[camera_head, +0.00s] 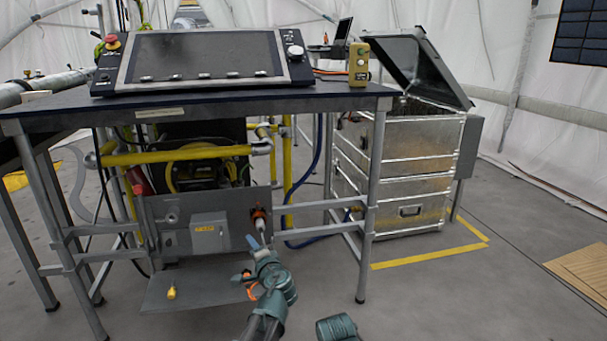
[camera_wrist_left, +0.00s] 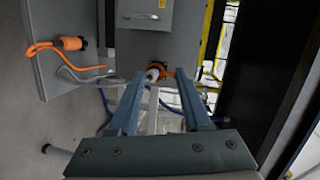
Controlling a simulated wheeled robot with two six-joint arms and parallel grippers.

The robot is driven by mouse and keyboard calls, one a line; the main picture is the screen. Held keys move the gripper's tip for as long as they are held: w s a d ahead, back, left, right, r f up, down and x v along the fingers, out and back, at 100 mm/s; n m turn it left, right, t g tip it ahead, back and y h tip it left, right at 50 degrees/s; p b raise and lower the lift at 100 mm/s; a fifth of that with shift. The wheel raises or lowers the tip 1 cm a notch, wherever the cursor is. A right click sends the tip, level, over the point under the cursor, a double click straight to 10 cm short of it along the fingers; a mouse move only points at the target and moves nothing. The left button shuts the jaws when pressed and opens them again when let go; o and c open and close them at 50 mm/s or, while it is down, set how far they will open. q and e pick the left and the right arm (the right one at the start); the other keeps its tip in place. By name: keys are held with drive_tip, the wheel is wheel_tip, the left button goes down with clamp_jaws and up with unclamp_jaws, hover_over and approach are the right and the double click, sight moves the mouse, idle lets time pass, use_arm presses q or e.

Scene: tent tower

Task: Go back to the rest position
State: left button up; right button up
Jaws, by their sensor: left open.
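My left gripper (camera_head: 259,243) is in front of the grey panel under the desk, its blue fingers pointing up toward the panel. In the left wrist view the two fingers (camera_wrist_left: 160,82) are apart, and nothing is clearly held between them. An orange socket with a pale plug-like end (camera_head: 260,219) is on the panel just beyond the fingertips; it also shows between them in the wrist view (camera_wrist_left: 158,70). Whether a finger touches it I cannot tell. A teal link of mine shows at the bottom edge. My right gripper is out of view.
The desk (camera_head: 330,98) with a tilted screen (camera_head: 205,57) stands above. An open metal crate (camera_head: 415,140) stands right. The floor (camera_head: 450,300) at front right is clear.

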use_arm(q)
drive_tip(key=s+d+f+n+g+h+p, duration=0.15)
drive_tip(key=s+d+g+p, duration=0.3)
drive_tip(key=s, duration=0.55)
drive_tip(key=s+d+f+n+g+h+p, duration=0.1)
drive_tip(key=s+d+n+g+h+p, duration=0.3)
drive_tip(key=s, duration=0.7)
drive_tip(key=s+d+f+n+g+h+p, duration=0.1)
drive_tip(key=s+d+f+g+p, duration=0.2)
drive_tip(key=s+g, duration=0.5)
wheel_tip(320, 180, up, 39)
drive_tip(key=s+t+p, duration=0.1)
drive_tip(key=t+p, duration=0.1)
drive_tip(key=p, duration=3.5)
drive_tip(key=shift+s+d+f, duration=0.2)
drive_tip(key=shift+s+d, duration=0.05)
drive_tip(key=shift+d, duration=0.2)
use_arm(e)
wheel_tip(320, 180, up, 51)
